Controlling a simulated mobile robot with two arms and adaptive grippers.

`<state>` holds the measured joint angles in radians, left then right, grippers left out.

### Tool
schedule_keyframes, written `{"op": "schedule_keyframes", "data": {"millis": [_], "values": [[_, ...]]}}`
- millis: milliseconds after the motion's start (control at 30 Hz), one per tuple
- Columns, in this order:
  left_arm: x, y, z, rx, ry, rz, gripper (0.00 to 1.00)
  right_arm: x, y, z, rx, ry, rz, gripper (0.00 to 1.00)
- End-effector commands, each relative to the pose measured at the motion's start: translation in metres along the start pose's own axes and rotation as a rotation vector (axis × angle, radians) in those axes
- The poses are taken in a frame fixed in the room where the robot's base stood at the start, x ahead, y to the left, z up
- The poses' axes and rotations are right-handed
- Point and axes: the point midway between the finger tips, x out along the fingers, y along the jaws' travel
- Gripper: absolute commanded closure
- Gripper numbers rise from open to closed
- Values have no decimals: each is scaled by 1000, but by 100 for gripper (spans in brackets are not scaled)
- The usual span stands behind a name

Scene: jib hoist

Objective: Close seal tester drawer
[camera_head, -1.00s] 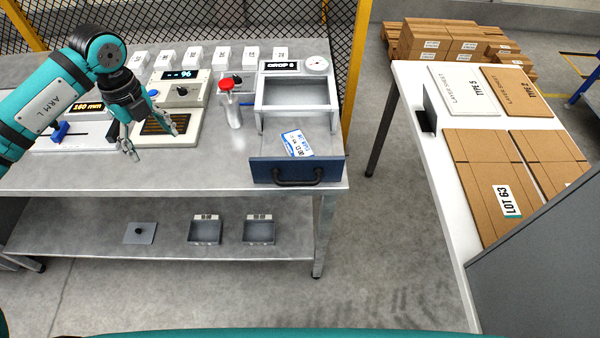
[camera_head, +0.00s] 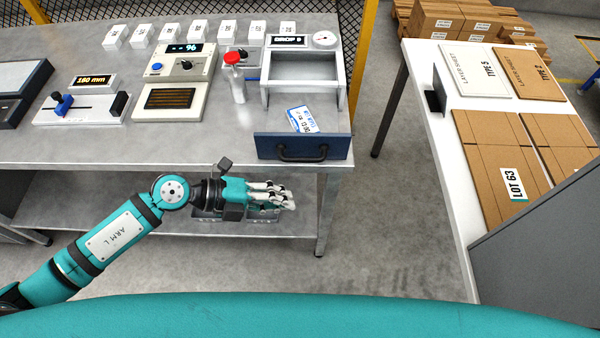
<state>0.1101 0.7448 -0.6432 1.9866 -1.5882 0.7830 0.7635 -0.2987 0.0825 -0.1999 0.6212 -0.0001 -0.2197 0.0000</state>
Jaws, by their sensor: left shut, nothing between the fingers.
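The seal tester (camera_head: 342,72) is a pale frame with a small sign and a round gauge, at the right end of the steel bench. Its drawer has a blue front (camera_head: 338,146) with a dark handle (camera_head: 301,153) and is pulled out toward me. A blue and white packet (camera_head: 303,120) lies in the drawer, behind the front. My left gripper (camera_head: 289,197) is shut and empty, in front of the bench edge. In the picture it is below the drawer front and a little left of the handle, apart from it. My right gripper is not in view.
On the bench (camera_head: 210,147) stand a red-capped device (camera_head: 238,88), a control box (camera_head: 184,65) and several white boxes. A lower shelf (camera_head: 100,195) is partly hidden by my left arm. A white table (camera_head: 421,75) with cardboard sheets stands right, across a floor gap.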

Motion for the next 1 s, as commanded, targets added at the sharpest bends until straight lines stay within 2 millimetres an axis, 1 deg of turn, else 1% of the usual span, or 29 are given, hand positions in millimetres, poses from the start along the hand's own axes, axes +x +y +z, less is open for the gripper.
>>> {"op": "schedule_keyframes", "data": {"millis": [33, 100, 200, 300, 400, 500, 567, 667, 767, 867, 1000], "values": [[5, 0, -17, -14, -30, -98, 100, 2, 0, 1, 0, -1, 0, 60], [4, -4, -29, -20, -108, -217, 100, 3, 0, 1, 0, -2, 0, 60], [-7, -5, -36, -38, -247, -332, 100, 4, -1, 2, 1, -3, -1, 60], [-22, -1, -38, -58, -381, -389, 100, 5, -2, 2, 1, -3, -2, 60], [-35, 5, -38, -71, -477, -407, 100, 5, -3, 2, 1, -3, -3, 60], [-41, 8, -36, -77, -528, -410, 100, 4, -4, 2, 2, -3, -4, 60], [-41, 7, -35, -78, -540, -412, 100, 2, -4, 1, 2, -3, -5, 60], [-35, 1, -29, -76, -542, -413, 100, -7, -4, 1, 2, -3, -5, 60], [-22, -8, -21, -74, -540, -414, 100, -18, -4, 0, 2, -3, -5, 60], [-5, -16, -10, -76, -540, -414, 100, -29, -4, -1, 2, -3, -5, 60], [20, -25, 6, -76, -537, -414, 100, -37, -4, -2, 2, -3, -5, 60]]}}
